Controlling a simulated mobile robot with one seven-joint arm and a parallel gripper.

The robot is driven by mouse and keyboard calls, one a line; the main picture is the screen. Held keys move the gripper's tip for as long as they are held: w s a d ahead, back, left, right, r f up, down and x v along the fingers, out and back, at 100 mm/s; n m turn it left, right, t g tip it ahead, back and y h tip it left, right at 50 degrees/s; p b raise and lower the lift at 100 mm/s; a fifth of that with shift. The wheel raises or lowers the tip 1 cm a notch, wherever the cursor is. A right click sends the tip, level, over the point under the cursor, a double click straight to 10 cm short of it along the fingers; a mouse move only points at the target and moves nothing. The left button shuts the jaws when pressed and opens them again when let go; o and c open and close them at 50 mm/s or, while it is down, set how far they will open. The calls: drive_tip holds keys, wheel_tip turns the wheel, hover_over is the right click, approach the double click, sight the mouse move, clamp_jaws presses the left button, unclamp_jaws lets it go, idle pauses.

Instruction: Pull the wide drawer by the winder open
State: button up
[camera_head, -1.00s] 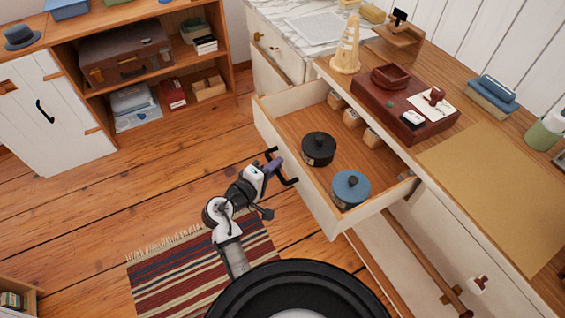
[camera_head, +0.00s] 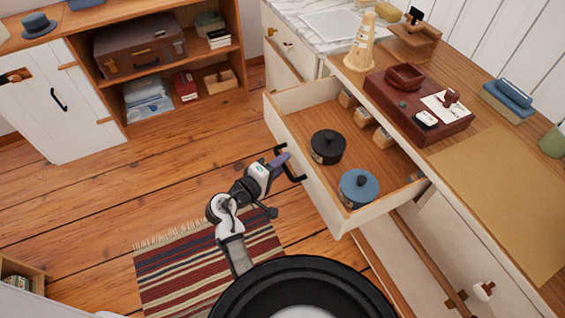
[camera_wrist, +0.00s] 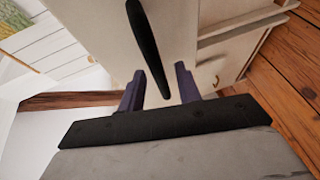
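The wide cream drawer (camera_head: 318,204) stands pulled out from under the wooden worktop (camera_head: 440,62). It holds a black lidded pot (camera_head: 327,147), a blue lidded pot (camera_head: 359,189) and several small wooden blocks. Its black bar handle (camera_head: 292,170) is on the front face and also shows in the wrist view (camera_wrist: 148,40). My gripper (camera_head: 283,160) is at this handle. In the wrist view its two purple fingers (camera_wrist: 161,82) are apart, with the handle's near end between or just beyond them. Contact is not clear.
A yarn-like cone (camera_head: 360,48), a wooden stand (camera_head: 415,40) and a dark red tray (camera_head: 385,103) are on the worktop. A striped rug (camera_head: 205,270) lies on the floor beside my arm. Open floor (camera_head: 160,185) extends left to a shelf unit (camera_head: 180,118).

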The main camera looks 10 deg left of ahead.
drive_tip(key=b+v, duration=0.1)
drive_tip(key=v, duration=1.1)
drive_tip(key=shift+s+a, duration=0.25)
drive_tip(key=shift+s, duration=0.05)
drive_tip(key=shift+r, duration=0.15)
